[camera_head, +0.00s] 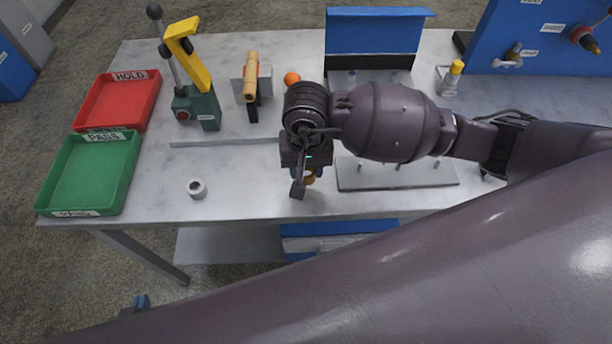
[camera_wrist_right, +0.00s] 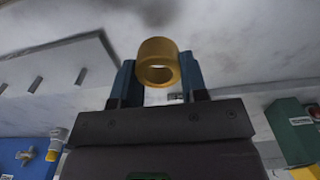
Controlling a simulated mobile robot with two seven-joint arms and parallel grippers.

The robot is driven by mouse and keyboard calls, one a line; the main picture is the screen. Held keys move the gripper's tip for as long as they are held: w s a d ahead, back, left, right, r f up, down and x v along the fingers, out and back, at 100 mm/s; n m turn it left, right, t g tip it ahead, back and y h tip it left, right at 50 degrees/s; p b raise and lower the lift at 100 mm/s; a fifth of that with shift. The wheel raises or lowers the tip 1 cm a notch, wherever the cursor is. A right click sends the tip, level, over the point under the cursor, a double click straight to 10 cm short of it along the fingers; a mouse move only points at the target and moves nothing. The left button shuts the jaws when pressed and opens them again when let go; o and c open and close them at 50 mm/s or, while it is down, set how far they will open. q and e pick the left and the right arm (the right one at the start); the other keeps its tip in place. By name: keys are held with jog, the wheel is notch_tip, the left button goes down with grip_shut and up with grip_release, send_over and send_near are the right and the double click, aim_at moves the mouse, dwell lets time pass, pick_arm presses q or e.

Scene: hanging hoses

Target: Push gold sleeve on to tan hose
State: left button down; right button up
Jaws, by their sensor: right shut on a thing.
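The gold sleeve (camera_wrist_right: 158,48) is a short open ring, held between the two blue fingers of my right gripper (camera_wrist_right: 158,80) in the right wrist view. In the head view my right gripper (camera_head: 305,178) is over the table near its front edge, and the sleeve (camera_head: 311,178) shows only partly. The tan hose (camera_head: 251,66) stands in a grey and black holder at the back left, apart from the sleeve. My left gripper (camera_head: 138,303) is at the lower left, below the table front; only a small blue part shows, so its opening is unclear.
A green press (camera_head: 205,108) with a yellow lever stands left of the hose. Red (camera_head: 82,105) and green (camera_head: 60,178) trays lie at the left. A white ring (camera_head: 197,188) lies near the front edge. An orange ball (camera_head: 292,79) sits right of the hose. A pegged plate (camera_head: 395,176) lies under my right arm.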

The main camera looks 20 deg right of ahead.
aim_at(306, 178)
jog(key=shift+f, duration=2.25)
jog(key=shift+f, duration=0.1)
jog(key=o, duration=0.9)
jog(key=shift+c, duration=0.2)
notch_tip(306, 178, up, 11)
jog(key=shift+d+f, duration=0.1)
